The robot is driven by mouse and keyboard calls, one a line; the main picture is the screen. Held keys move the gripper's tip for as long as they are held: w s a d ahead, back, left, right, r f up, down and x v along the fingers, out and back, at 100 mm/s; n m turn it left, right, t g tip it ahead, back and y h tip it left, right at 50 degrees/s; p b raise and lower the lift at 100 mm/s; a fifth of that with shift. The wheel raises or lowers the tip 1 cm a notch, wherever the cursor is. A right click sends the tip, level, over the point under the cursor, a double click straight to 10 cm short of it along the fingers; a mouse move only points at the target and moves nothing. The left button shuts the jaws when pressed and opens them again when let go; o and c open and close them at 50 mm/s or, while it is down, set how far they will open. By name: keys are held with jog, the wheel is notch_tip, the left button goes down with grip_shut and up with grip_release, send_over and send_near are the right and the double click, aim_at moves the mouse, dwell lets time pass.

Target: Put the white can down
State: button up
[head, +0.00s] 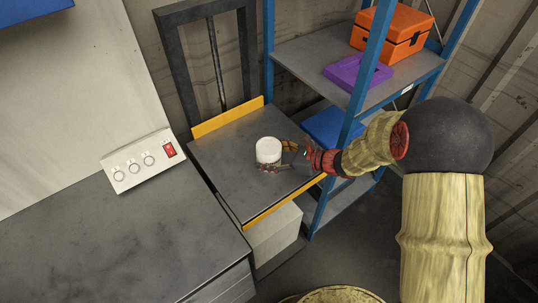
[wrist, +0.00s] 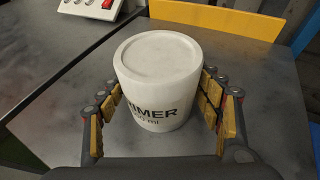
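The white can (head: 268,150) is upright over the dark platform with the yellow edges, at the centre of the head view. In the wrist view the can (wrist: 158,80) shows a round lid and dark lettering on its tapered side. My gripper (head: 281,158) reaches in from the right. In the wrist view its fingers (wrist: 162,100) lie along the left and right sides of the can and appear shut on it. The can's underside is hidden, so I cannot tell whether it touches the dark platform (head: 222,152).
A control box (head: 140,160) with knobs and a red switch sits on the grey bench (head: 110,245) at left. A blue shelf behind at right holds an orange case (head: 392,30) and a purple box (head: 357,72). The platform has bare room around the can.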

jog(key=o, duration=0.3)
jog(key=shift+r, duration=0.2)
jog(key=p+v, duration=0.3)
jog(key=v, duration=0.9)
jog(key=shift+f+p, duration=0.1)
jog(key=shift+p, duration=0.2)
jog(key=s+a+r+n+g+h, duration=0.3)
jog(key=s+r+n+g+h, duration=0.1)
jog(key=s+r+n, duration=0.75)
jog(key=s+d+r+n+t+h, duration=0.1)
jog(key=s+d+r+n+h, duration=0.1)
jog(key=s+d+n, duration=0.1)
jog(key=s+d+r+n+t+h, duration=0.1)
jog(key=s+d+r+n+h, duration=0.1)
jog(key=s+d+n+h, duration=0.1)
jog(key=s+d+r+n+t+h, duration=0.1)
jog(key=s+d+r+n+h, duration=0.1)
jog(key=s+d+r+n, duration=0.1)
jog(key=shift+s+d+n+h, duration=0.2)
jog(key=shift+s+n, duration=0.3)
jog(key=shift+n, duration=0.35)
jog(key=shift+s+d+n+h, duration=0.25)
jog(key=shift+s+n, duration=0.2)
jog(key=shift+n, duration=0.35)
